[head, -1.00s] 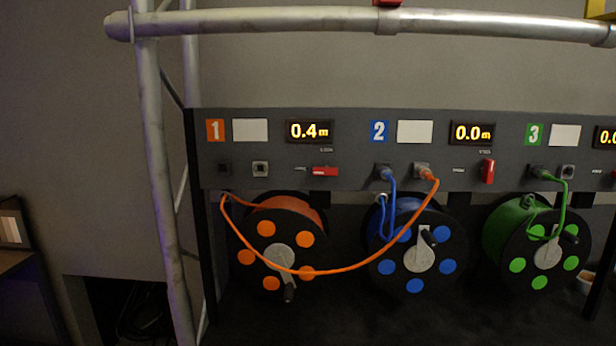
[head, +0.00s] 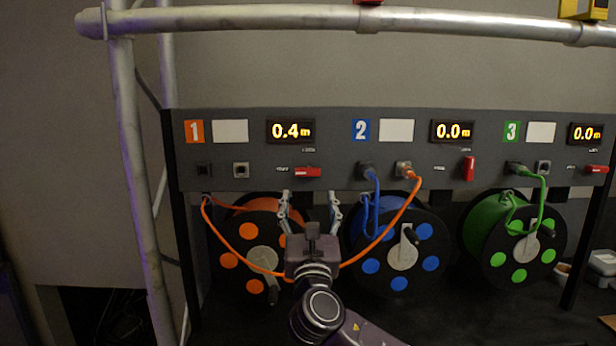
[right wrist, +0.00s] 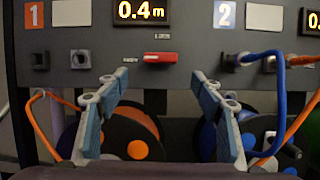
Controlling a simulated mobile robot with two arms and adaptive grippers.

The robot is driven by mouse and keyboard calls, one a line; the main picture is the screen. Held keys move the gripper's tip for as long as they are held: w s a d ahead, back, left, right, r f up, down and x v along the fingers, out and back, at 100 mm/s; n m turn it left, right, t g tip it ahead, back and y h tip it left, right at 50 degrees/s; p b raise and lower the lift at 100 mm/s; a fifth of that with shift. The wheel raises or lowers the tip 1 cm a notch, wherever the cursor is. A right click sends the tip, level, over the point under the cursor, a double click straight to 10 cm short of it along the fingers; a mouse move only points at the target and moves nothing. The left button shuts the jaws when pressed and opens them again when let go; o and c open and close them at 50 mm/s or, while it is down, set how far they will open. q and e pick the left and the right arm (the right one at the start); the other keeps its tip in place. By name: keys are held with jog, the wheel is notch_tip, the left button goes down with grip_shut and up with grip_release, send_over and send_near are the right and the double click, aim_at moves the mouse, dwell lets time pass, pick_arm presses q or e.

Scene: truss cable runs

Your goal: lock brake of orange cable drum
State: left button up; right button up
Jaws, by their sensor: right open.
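The orange cable drum (head: 250,250) stands under panel section 1, partly hidden behind my right arm. Its red brake lever (head: 308,172) lies horizontal on the panel below the 0.4 m display (head: 290,131). My right gripper (head: 311,200) is open and empty, its fingers pointing up just below the lever in the head view. In the right wrist view the red lever (right wrist: 160,57) shows beyond and between the open fingertips (right wrist: 153,85), not touched by them. My left gripper is not in view.
An orange cable (head: 372,257) hangs from the left of section 1 to a socket in section 2, passing by my right gripper. The blue drum (head: 400,275) has a vertical red lever (head: 469,168). A green drum (head: 500,255) stands at right. A truss pipe (head: 250,19) crosses above.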

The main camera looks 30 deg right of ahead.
aim_at(308, 175)
jog(key=shift+n+h, duration=0.3)
jog(key=p+x, duration=0.1)
jog(key=x, duration=0.2)
jog(key=r+p+x, duration=0.1)
jog(key=x, duration=0.2)
jog(key=shift+w+d+r, duration=0.1)
jog(key=shift+x, duration=0.75)
jog(key=shift+c, duration=0.3)
jog(key=c, duration=1.1)
